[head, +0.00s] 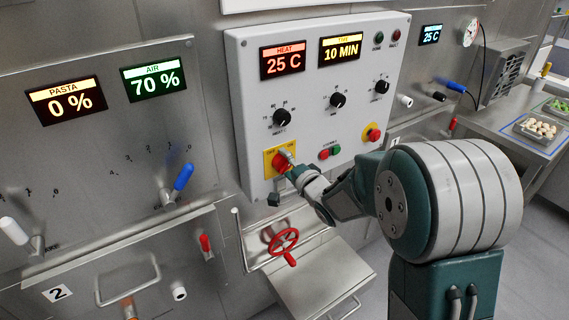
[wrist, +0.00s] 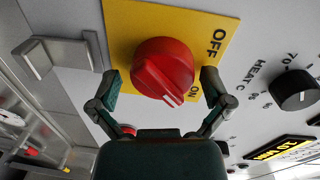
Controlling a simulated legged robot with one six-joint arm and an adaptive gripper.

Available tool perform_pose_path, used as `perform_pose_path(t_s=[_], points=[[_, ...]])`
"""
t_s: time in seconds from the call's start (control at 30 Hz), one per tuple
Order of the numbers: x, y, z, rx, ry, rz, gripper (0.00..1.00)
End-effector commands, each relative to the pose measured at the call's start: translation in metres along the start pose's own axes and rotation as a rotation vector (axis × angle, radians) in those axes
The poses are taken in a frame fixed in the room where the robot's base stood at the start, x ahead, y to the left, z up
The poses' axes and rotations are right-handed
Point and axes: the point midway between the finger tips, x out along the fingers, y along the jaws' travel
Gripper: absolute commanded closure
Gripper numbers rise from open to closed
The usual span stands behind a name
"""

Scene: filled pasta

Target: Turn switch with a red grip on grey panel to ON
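The red switch grip (wrist: 160,66) sits on a yellow plate (wrist: 118,22) marked OFF and ON on the grey panel. Its ridge has a white line slanting down and right in the wrist view, towards the side of the ON label. My gripper (wrist: 158,84) is open, with one finger on each side of the red grip. A small gap shows at the left finger; contact at the right finger is unclear. In the head view the red grip (head: 279,163) is partly hidden by my gripper (head: 287,170).
The grey panel (head: 250,110) also has black knobs (head: 282,117), red and green buttons (head: 329,152) and a red button on yellow (head: 374,134). A red handwheel (head: 284,241) is below. A metal block (wrist: 62,55) protrudes beside the left finger.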

Motion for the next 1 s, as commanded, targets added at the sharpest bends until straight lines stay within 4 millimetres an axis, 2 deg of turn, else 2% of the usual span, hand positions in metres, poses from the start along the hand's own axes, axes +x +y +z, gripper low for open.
perform_pose_path(t_s=[0.23, 0.33, 0.8, 1.0], points=[[-0.001, -0.001, 0.001, -0.002, -0.002, -0.001, 0.00], [-0.009, -0.001, 0.001, -0.002, -0.001, -0.001, 0.00], [-0.099, 0.001, -0.001, -0.001, 0.002, 0.001, 0.00], [-0.117, 0.001, 0.000, -0.001, 0.000, 0.001, 0.00]])
